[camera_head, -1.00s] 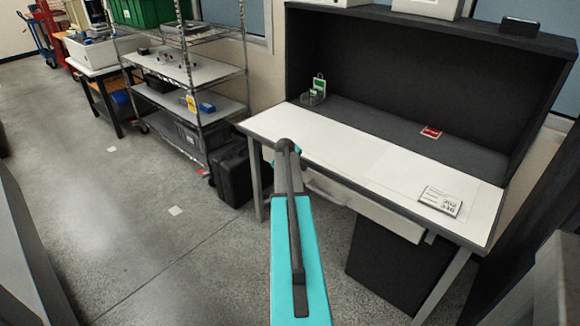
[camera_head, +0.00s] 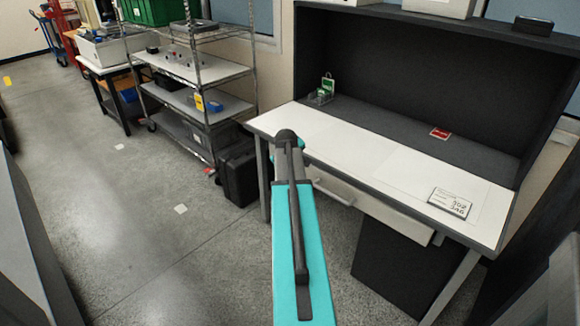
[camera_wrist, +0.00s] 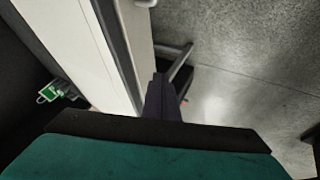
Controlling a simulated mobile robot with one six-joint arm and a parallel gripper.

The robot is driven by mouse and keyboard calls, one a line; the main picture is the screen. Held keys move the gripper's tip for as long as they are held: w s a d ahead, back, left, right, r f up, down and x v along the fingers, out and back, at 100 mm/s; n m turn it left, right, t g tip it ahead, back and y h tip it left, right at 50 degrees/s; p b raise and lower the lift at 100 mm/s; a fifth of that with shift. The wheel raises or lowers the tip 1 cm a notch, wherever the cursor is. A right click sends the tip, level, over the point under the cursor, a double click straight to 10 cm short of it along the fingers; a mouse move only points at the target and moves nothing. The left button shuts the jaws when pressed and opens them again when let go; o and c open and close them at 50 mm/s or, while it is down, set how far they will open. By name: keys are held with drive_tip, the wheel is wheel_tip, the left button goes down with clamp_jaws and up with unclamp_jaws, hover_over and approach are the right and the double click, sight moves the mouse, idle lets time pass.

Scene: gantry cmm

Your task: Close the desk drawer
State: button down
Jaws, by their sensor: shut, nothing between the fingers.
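The desk drawer (camera_head: 385,212) is a light grey front under the white desk top (camera_head: 345,148), with a pale bar handle (camera_head: 333,192). Its front stands out a little past the desk edge. In the wrist view the drawer front (camera_wrist: 138,45) runs along a dark strip beside the desk top (camera_wrist: 70,40); part of the handle (camera_wrist: 146,3) shows at the top edge. My gripper (camera_wrist: 160,82) shows as dark fingers, shut and empty, close to the near end of the drawer front; I cannot tell whether they touch it. In the head view my arm hides the gripper.
A black case (camera_head: 238,172) and a wire shelf rack (camera_head: 205,90) stand left of the desk. A dark cabinet (camera_head: 400,265) is under the desk's right part. A label card (camera_head: 450,202) and a green tag (camera_head: 328,85) are on the desk.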

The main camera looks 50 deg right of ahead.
drive_tip(key=shift+s+a+r, duration=0.2)
drive_tip(key=shift+a+r, duration=0.05)
drive_tip(key=shift+r, duration=0.15)
drive_tip(key=w+a+f+g+y, duration=0.1)
drive_tip(key=w+a+f+y, duration=0.25)
drive_tip(key=a+f, duration=1.35)
drive_tip(key=s+a+f+g+y, duration=0.15)
drive_tip(key=a+f, duration=0.25)
drive_tip(key=a, duration=0.4)
drive_tip(key=s+a+f+n+g, duration=0.15)
drive_tip(key=a+f, duration=0.25)
drive_tip(key=a, duration=0.4)
drive_tip(key=s+a+f+y, duration=0.1)
drive_tip(key=s+a+f, duration=0.1)
drive_tip(key=a+f, duration=0.45)
drive_tip(key=s+a+f+g, duration=0.2)
drive_tip(key=s+a+f, duration=0.2)
drive_tip(key=s+a, duration=0.7)
drive_tip(key=s+a+f+g, duration=0.3)
drive_tip(key=s+a+f, duration=0.1)
drive_tip(key=s+a, duration=0.7)
drive_tip(key=shift+s+n, duration=0.45)
drive_tip(key=shift+s, duration=0.35)
drive_tip(key=shift+r, duration=0.1)
